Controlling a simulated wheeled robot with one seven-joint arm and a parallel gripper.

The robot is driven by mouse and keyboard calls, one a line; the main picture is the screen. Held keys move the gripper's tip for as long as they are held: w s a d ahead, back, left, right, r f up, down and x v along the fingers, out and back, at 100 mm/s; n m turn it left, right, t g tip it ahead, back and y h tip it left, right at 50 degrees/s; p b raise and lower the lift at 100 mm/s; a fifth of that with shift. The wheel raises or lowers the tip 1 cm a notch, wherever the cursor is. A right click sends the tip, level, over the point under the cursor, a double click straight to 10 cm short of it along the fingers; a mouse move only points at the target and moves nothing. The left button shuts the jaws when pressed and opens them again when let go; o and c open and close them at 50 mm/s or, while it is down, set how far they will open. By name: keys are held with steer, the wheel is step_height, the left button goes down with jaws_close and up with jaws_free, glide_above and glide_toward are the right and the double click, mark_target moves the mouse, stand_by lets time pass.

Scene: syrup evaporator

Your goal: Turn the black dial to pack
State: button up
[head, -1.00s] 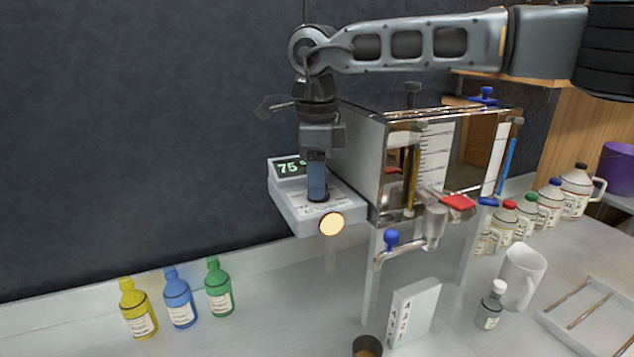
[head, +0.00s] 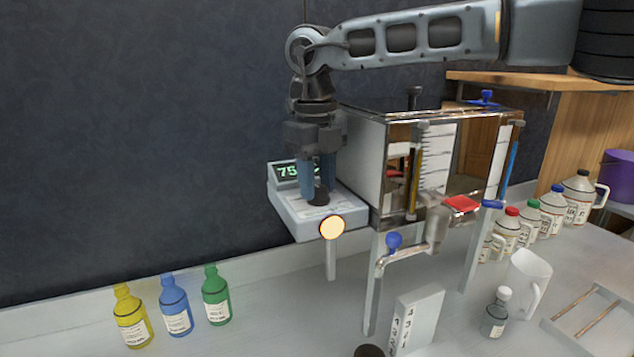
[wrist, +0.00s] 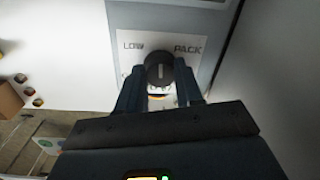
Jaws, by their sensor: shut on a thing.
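The black dial (wrist: 160,68) sits on a pale control panel (wrist: 125,38), with LOW printed at its upper left and PACK at its upper right. Its white pointer line stands nearly straight up in the wrist view, between the two words. My gripper (wrist: 160,76) has one dark finger on each side of the dial and is shut on it. In the head view my gripper (head: 317,196) points down with the dial (head: 320,195) low between its fingers. The panel box (head: 295,222) carries a green digital display (head: 290,171) reading 75, partly hidden by a finger.
The metal evaporator tank (head: 365,160) stands just right of the panel box. A round lit button (head: 332,228) is on the box front. A blue-knobbed tap (head: 394,241) is below the tank. Yellow, blue and green bottles (head: 174,305) stand at the lower left.

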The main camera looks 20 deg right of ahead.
mark_target(316, 187)
steer(key=shift+m, duration=0.6)
steer(key=o, duration=1)
steer(key=shift+o, duration=0.2)
steer(key=shift+r, duration=0.15)
step_height(316, 187, up, 8)
steer(key=shift+a+f, duration=0.1)
steer(key=shift+f, duration=0.1)
